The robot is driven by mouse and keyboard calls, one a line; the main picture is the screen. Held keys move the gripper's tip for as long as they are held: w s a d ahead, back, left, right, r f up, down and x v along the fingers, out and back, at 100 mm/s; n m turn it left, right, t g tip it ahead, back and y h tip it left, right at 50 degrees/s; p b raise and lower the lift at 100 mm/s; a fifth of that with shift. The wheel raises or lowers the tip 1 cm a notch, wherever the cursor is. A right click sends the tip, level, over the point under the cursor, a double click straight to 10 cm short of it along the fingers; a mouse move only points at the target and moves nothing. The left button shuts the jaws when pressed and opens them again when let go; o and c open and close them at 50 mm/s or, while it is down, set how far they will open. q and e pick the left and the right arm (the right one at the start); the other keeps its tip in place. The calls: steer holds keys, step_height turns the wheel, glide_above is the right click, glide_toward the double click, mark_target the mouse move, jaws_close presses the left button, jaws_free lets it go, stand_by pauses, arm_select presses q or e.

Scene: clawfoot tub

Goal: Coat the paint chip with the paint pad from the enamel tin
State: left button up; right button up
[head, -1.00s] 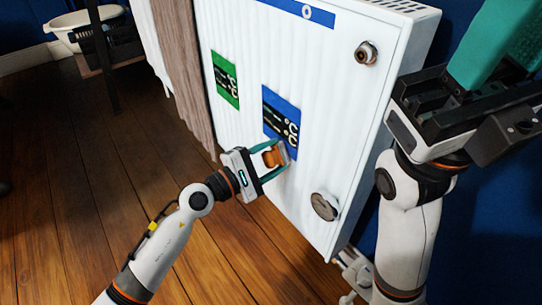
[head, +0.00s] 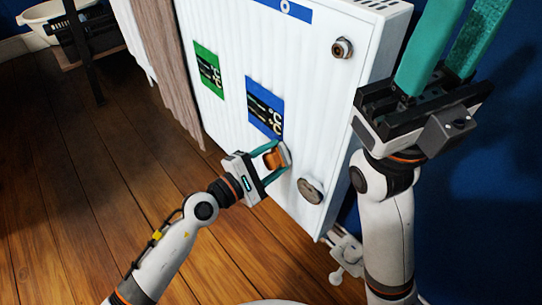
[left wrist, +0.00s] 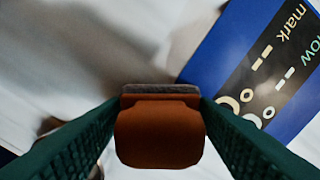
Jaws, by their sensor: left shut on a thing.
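My left gripper (head: 275,158) is shut on the paint pad (head: 272,160), which has an orange-brown handle and a thin grey face. In the left wrist view the paint pad (left wrist: 160,130) sits between the teal fingers, its grey face toward a white surface. I cannot tell whether it touches. A blue card (head: 264,107) and a green card (head: 208,68) with dark printed panels are on the white ribbed panel; I cannot tell which, if either, is the paint chip. No enamel tin can be made out for sure. My right gripper (head: 458,35) is open and empty, fingers pointing up.
The white ribbed panel (head: 225,112) stands upright, with a round grey disc (head: 311,190) low on its front and a metal knob (head: 342,48) higher up. A brown cloth (head: 172,70) hangs at its left. Wooden floor (head: 100,180) is open at left.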

mark_target(265, 164)
arm_select(q)
steer(key=shift+a, duration=0.1)
steer(key=shift+b+v, duration=0.4)
steer(key=shift+v, duration=3.05)
steer(key=o, duration=0.5)
jaws_close()
